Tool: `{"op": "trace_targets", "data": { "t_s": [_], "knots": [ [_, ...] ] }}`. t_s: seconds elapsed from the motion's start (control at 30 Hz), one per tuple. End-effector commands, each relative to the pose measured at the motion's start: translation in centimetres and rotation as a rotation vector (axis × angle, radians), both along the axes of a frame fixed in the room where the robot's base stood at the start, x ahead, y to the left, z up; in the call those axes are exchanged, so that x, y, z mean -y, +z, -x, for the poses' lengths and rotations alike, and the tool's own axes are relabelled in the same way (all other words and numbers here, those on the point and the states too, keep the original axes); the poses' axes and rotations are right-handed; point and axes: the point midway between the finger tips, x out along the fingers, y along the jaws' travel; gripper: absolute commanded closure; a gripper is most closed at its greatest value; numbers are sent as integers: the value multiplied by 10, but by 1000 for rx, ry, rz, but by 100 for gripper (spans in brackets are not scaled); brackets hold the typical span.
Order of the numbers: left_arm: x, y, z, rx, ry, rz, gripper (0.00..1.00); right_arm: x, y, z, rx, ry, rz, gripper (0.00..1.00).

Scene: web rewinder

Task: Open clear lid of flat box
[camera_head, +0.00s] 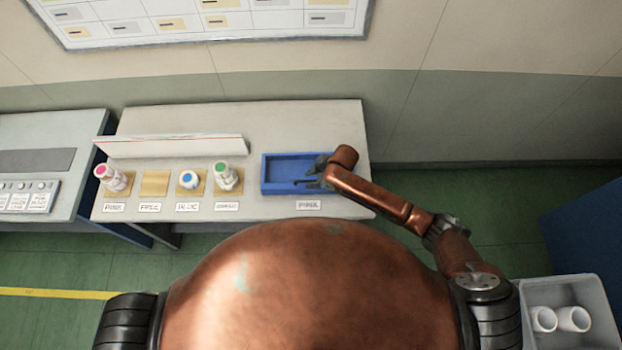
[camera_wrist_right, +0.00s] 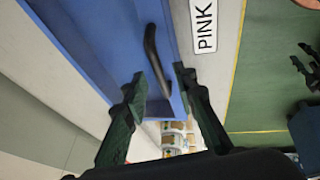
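The flat blue box (camera_head: 275,172) lies on the table behind the PINK label (camera_head: 308,205). Its rim and blue inside show, but I cannot make out the clear lid itself. A dark bar handle (camera_wrist_right: 152,55) shows over the box in the right wrist view. My right gripper (camera_head: 312,172) is over the box's right part. In the wrist view its fingers (camera_wrist_right: 161,78) are apart, with the handle's near end between them; I cannot tell whether they touch it. Dark finger-like parts (camera_wrist_right: 304,64) at that view's right edge look like my left gripper, cut off and small.
On the table (camera_head: 300,120), left of the box, stand bottles with pink (camera_head: 113,178), blue (camera_head: 189,180) and green (camera_head: 226,176) caps on tan pads. An empty pad (camera_head: 154,184) lies between pink and blue. A grey bin (camera_head: 565,290) with white cylinders is lower right.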

Motion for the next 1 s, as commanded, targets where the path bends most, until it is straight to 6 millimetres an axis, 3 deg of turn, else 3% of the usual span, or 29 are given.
{"op": "trace_targets", "data": {
  "t_s": [0.37,1.0],
  "knots": [
    [0,0,0,0,0,0,60,0,0,0,0,-1,0,100],
    [0,0,0,0,0,0,60,-1,1,-1,-4,2,0,100]
  ]
}}
